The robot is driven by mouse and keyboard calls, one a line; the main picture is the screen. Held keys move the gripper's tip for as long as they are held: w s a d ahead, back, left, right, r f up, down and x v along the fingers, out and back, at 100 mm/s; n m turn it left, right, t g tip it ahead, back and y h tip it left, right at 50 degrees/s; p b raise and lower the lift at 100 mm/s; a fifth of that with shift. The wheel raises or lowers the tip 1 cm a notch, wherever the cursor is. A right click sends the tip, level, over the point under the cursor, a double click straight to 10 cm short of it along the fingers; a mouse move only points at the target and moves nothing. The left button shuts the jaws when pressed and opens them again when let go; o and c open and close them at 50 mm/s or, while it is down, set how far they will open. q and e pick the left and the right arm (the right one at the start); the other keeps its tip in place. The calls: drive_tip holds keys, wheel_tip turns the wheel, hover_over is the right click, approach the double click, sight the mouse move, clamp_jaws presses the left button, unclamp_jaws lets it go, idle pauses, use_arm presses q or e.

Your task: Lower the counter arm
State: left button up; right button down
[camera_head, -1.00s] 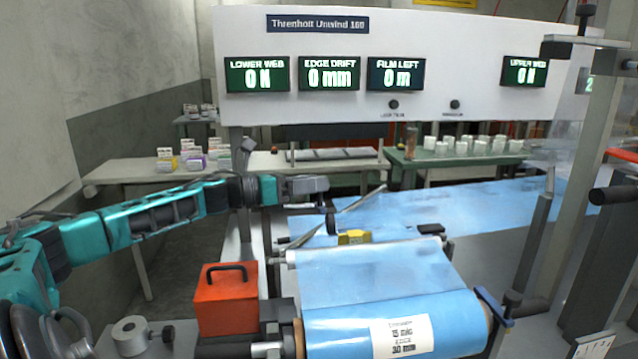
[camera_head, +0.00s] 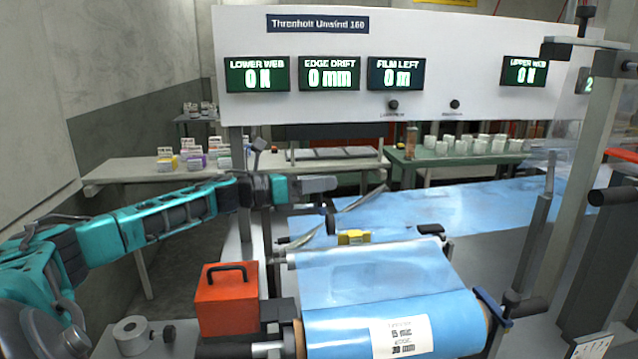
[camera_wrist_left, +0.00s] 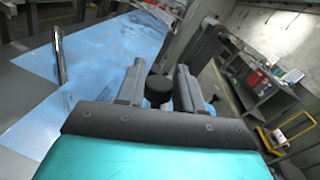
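My left gripper (camera_head: 328,184) reaches in from the left, above the machine's left side and behind the blue film roll. In the left wrist view its two fingers (camera_wrist_left: 159,72) stand apart. A round black knob (camera_wrist_left: 158,90) sits between them, with a narrow gap to each finger; contact is not clear. I cannot tell whether this knob belongs to the counter arm. Below the gripper in the head view is a dark upright piece (camera_head: 331,224), and a slanted metal rod (camera_head: 362,199) lies beside it. My right gripper is not in view.
A red box (camera_head: 226,300) with a handle stands left of the film roll (camera_head: 440,310). A yellow block (camera_head: 355,237) sits behind the roll. A panel (camera_head: 430,50) with displays spans the back. Tables with small goods stand behind the machine. Posts and a black handle (camera_head: 612,195) are at right.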

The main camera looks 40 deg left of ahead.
use_arm(q)
clamp_jaws()
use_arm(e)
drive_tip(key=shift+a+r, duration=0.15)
